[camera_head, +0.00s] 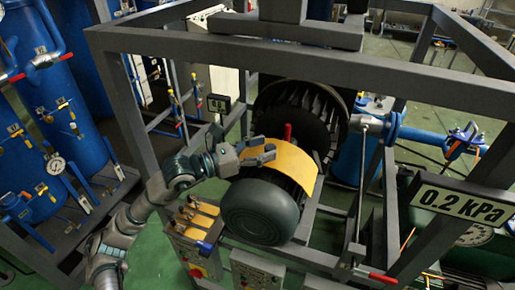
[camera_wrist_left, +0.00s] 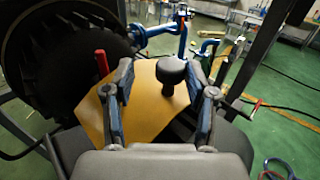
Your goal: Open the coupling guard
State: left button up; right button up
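The coupling guard (camera_head: 290,163) is a curved yellow sheet between the dark motor (camera_head: 262,210) and the large black finned housing (camera_head: 300,108). It lies over the shaft area and looks closed. In the left wrist view the guard (camera_wrist_left: 150,105) carries a black round knob (camera_wrist_left: 171,70). My left gripper (camera_head: 268,152) is at the guard's left side. In the wrist view its fingers (camera_wrist_left: 160,75) are spread apart, with the knob between them and no clear contact. In the head view the gripper hides the knob. My right gripper is in neither view.
A grey frame (camera_head: 240,50) surrounds the machine. A red handle (camera_head: 287,132) stands up beside the guard, by the finned housing. A control box (camera_head: 195,245) with yellow-topped switches stands below my left arm. A 0.2 kPa display (camera_head: 464,205) is at the right.

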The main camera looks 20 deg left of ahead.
pick_arm(q)
jog(key=shift+d+r, duration=0.1)
jog(key=shift+d, duration=0.85)
jog(key=shift+s, duration=0.25)
jog(key=v, duration=1.1)
jog(key=shift+a, duration=0.15)
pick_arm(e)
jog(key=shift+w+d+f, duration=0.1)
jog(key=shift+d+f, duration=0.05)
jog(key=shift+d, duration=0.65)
